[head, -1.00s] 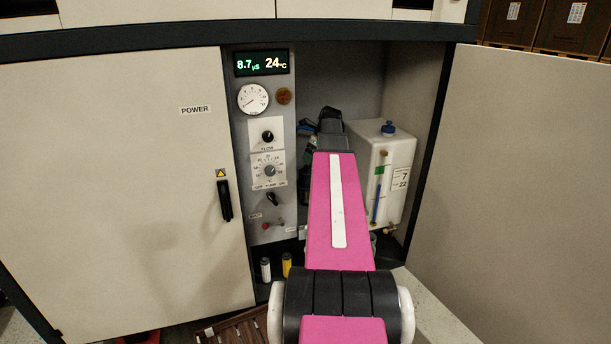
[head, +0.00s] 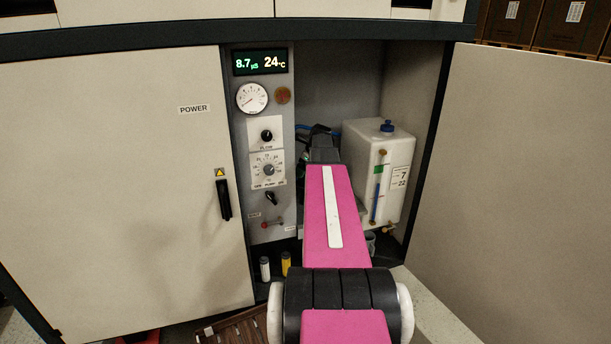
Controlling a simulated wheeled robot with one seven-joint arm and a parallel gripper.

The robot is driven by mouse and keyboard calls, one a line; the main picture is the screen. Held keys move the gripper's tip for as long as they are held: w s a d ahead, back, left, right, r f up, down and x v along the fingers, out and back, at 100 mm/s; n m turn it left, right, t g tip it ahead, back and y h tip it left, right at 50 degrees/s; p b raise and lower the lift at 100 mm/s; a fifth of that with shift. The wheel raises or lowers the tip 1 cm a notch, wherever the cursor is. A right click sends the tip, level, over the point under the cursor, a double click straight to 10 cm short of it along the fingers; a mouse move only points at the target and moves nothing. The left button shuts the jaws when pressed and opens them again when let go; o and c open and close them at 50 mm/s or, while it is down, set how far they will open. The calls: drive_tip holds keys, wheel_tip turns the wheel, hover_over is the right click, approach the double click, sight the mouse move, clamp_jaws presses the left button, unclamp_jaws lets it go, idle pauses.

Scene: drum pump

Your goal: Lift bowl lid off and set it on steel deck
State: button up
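My pink arm reaches into the open cabinet bay, between the control panel and the white tank. My gripper is hidden at the far end of the arm, behind its dark wrist part, so its fingers do not show. The bowl and its lid cannot be made out; the arm covers the middle of the bay. A small part of a grey surface (head: 363,208) shows just right of the arm; I cannot tell if it is the steel deck.
A white tank (head: 378,165) with a blue cap stands close on the right. The control panel (head: 265,150) is close on the left. The open door (head: 530,190) is at the right. White and yellow bottles (head: 265,268) stand on the cabinet floor.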

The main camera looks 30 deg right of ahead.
drive_tip(key=c, duration=0.8)
drive_tip(key=shift+c, duration=0.2)
